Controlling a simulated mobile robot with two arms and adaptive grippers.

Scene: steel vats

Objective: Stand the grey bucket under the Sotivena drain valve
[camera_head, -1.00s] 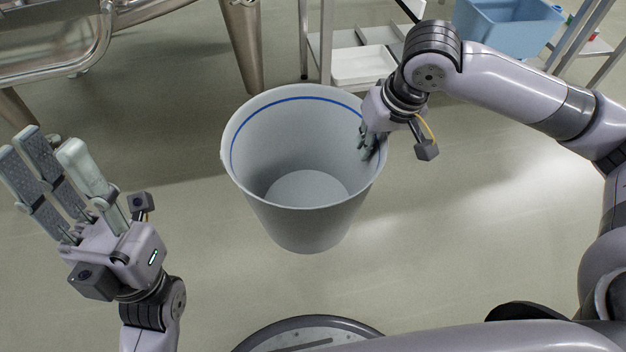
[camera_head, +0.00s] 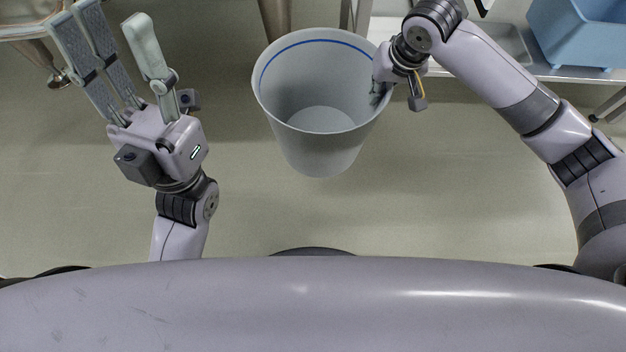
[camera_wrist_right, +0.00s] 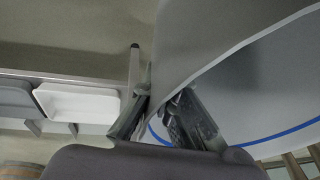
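The grey bucket (camera_head: 318,150) is upright and empty in the middle of the head view, with a blue line inside its rim. My right gripper (camera_head: 380,88) is at the bucket's right rim. In the right wrist view its fingers (camera_wrist_right: 160,112) lie on either side of the bucket wall (camera_wrist_right: 205,45), shut on it. My left gripper (camera_head: 115,55) is open and empty to the left of the bucket, with its fingers spread and pointing away from me. No drain valve can be made out in these frames.
Steel vat legs (camera_head: 275,18) stand behind the bucket at the top edge. A steel shelf (camera_head: 505,50) with a blue tub (camera_head: 580,35) is at the upper right. A white tray (camera_wrist_right: 75,102) shows in the right wrist view. The floor (camera_head: 255,215) near the bucket is clear.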

